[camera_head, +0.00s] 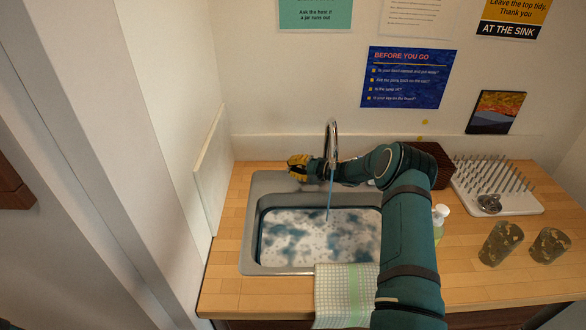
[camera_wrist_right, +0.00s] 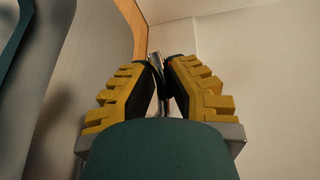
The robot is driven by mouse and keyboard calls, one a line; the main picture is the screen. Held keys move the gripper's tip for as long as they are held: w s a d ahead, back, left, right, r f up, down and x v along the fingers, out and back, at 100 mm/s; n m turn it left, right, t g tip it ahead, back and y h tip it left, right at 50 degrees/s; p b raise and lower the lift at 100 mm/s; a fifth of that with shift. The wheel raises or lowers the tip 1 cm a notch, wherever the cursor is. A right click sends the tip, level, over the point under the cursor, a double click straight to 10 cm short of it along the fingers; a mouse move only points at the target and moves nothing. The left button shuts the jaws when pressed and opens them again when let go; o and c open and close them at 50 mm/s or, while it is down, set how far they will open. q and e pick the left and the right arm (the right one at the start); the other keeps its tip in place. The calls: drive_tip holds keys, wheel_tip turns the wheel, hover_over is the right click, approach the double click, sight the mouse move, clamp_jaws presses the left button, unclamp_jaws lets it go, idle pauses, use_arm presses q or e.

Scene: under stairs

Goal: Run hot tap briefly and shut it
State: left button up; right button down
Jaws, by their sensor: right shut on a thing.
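The chrome tap spout (camera_head: 331,133) arches up behind the sink (camera_head: 249,225). A thin blue stream of water (camera_head: 329,198) falls from it into the basin, where foamy water covers the bottom. My right gripper (camera_head: 298,167) reaches across behind the stream to the back left of the sink, left of the spout. In the right wrist view its yellow fingers (camera_wrist_right: 164,88) are closed in on a slim metal tap handle (camera_wrist_right: 155,62). The fingers hide most of the handle, and I cannot tell its turn angle. My left gripper is not in view.
A checked cloth (camera_head: 345,295) hangs over the sink's front edge. A soap bottle (camera_head: 440,216) stands just right of my right arm. Two patterned glasses (camera_head: 500,243) and a white drying rack (camera_head: 500,190) stand on the right. A wall closes off the left.

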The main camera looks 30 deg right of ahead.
drive_tip(key=shift+n+y, duration=0.3)
drive_tip(key=c, duration=0.9)
unclamp_jaws()
drive_tip(key=shift+c, duration=0.2)
drive_tip(key=shift+s, duration=0.1)
drive_tip(key=v, duration=1.2)
drive_tip(key=shift+r, duration=0.2)
